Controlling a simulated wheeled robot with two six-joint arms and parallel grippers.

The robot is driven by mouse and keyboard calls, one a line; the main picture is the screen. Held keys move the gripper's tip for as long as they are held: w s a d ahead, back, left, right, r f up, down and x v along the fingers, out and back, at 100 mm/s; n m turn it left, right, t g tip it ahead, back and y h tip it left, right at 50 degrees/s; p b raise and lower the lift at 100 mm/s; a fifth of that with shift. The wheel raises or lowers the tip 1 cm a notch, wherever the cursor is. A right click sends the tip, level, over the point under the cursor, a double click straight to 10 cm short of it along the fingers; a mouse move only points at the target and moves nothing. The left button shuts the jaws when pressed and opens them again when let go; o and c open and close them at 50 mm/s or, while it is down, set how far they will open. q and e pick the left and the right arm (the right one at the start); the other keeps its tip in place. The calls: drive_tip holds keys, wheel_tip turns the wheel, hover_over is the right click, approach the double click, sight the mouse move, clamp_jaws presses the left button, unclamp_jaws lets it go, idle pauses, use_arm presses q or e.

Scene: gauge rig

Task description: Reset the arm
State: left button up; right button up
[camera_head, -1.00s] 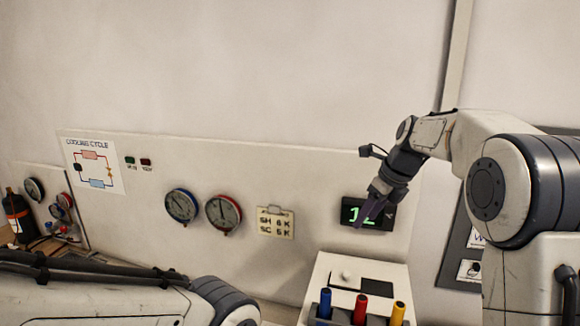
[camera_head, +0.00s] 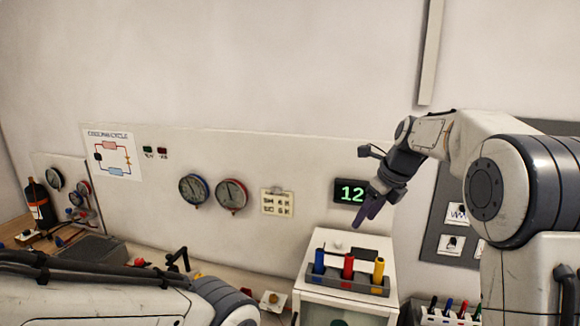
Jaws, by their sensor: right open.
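My right arm comes in from the right, bent at the elbow, and its gripper (camera_head: 366,212) points down and to the left. The gripper is open and empty, in front of the panel just below the green "12" display (camera_head: 350,192). It is above the white cabinet's top and apart from the handles there. My left arm lies low across the bottom left; its gripper is out of the picture.
A white cabinet (camera_head: 345,305) carries a rack with blue (camera_head: 319,262), red (camera_head: 348,266) and yellow (camera_head: 378,270) handles. Two round gauges (camera_head: 193,189) (camera_head: 232,195) hang on the panel. A black bottle (camera_head: 39,203) stands far left. Markers (camera_head: 448,307) stand at lower right.

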drive_tip(key=s+a+f+n+g+b, duration=0.1)
drive_tip(key=s+a+f+n+b, duration=0.3)
drive_tip(key=s+a+f+n, duration=0.35)
drive_tip(key=s+a+f+n+g+b, duration=0.1)
drive_tip(key=s+a+f+n+b, duration=0.4)
drive_tip(key=s+n, duration=0.45)
use_arm(q)
wheel_tip(320, 180, down, 15)
drive_tip(key=b, duration=0.5)
drive_tip(key=shift+s+b, duration=0.35)
drive_tip(key=shift+b, duration=0.05)
use_arm(e)
drive_tip(key=s+f+n+h, duration=0.1)
drive_tip(key=s+f+n, duration=0.5)
drive_tip(key=s+n, duration=0.3)
drive_tip(key=s+a+f+n+g, duration=0.1)
drive_tip(key=s+f+n, duration=0.6)
drive_tip(key=s, duration=0.5)
drive_tip(key=n, duration=0.2)
drive_tip(key=shift+f+n+g+h, duration=0.2)
drive_tip(key=shift+n+g+h, duration=0.1)
drive_tip(key=shift+n+h, duration=0.1)
use_arm(q)
drive_tip(key=shift+a+r, duration=0.1)
use_arm(e)
drive_tip(key=shift+a, duration=0.1)
